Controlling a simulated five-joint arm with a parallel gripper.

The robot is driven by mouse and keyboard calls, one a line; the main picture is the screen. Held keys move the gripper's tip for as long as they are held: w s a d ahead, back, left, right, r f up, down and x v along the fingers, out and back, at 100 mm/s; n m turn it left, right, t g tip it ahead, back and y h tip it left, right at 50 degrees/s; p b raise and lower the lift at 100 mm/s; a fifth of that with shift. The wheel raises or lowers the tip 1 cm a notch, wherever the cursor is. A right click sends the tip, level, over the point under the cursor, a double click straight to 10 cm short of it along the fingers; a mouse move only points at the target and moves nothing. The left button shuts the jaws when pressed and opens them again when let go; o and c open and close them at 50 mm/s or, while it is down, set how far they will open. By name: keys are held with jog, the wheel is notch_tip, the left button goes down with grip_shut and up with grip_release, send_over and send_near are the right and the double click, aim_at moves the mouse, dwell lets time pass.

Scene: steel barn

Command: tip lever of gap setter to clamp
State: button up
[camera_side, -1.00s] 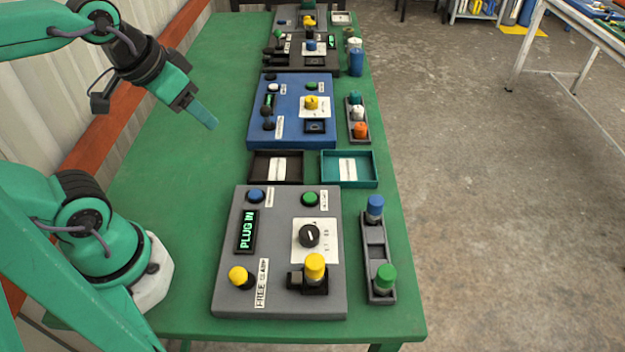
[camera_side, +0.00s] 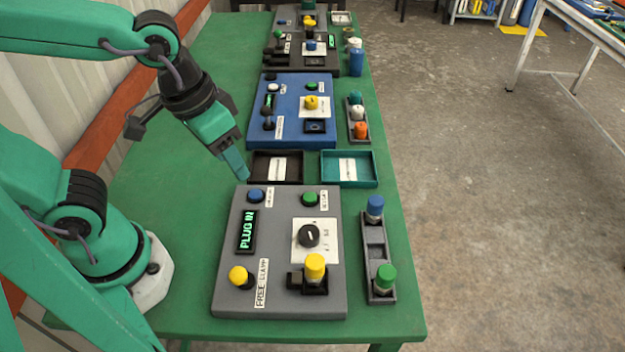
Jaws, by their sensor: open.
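The grey panel (camera_side: 283,252) lies nearest on the green table. Its display (camera_side: 247,231) reads "PLUG IN". A yellow-capped lever (camera_side: 238,274) stands at its near left corner, beside a label (camera_side: 262,283) that reads "FREE" at the near end and what looks like "CLAMP" at the far end. The lever's exact tilt is hard to tell. My gripper (camera_side: 242,173) is open and empty, pointing down above the table just beyond the panel's far left corner, apart from the lever. Its fingers overlap in this view.
The panel also has a blue button (camera_side: 256,195), a green button (camera_side: 310,198), a black dial (camera_side: 309,236) and a yellow-capped plug (camera_side: 315,267). A dark tray (camera_side: 290,181), a teal tray (camera_side: 375,180) and a blue panel (camera_side: 290,135) lie beyond. A plug rack (camera_side: 376,245) stands at right.

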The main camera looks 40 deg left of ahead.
aim_at(237, 269)
jog(key=s+d+f+g, duration=0.1)
jog(key=s+d, duration=0.1)
jog(key=d, duration=0.1)
jog(key=s+d+f+g+y, duration=0.1)
jog(key=s+d+f, duration=0.1)
jog(key=d, duration=0.1)
jog(key=s+d+f+m+g, duration=0.1)
jog(key=s+d+f, duration=0.1)
jog(key=s+d, duration=0.1)
jog(key=shift+s+d+f+y, duration=0.1)
jog(key=shift+d+f+y, duration=0.2)
jog(key=shift+d, duration=0.3)
jog(key=shift+s+d+f, duration=0.15)
jog(key=shift+s+d, duration=0.15)
jog(key=shift+s, duration=0.15)
jog(key=shift+f, duration=0.2)
jog(key=shift+w+a+f, duration=0.1)
jog(key=shift+a+f, duration=0.1)
jog(key=shift+f, duration=1.65)
jog(key=shift+a+f, duration=0.2)
jog(key=shift+f, duration=1.65)
grip_shut()
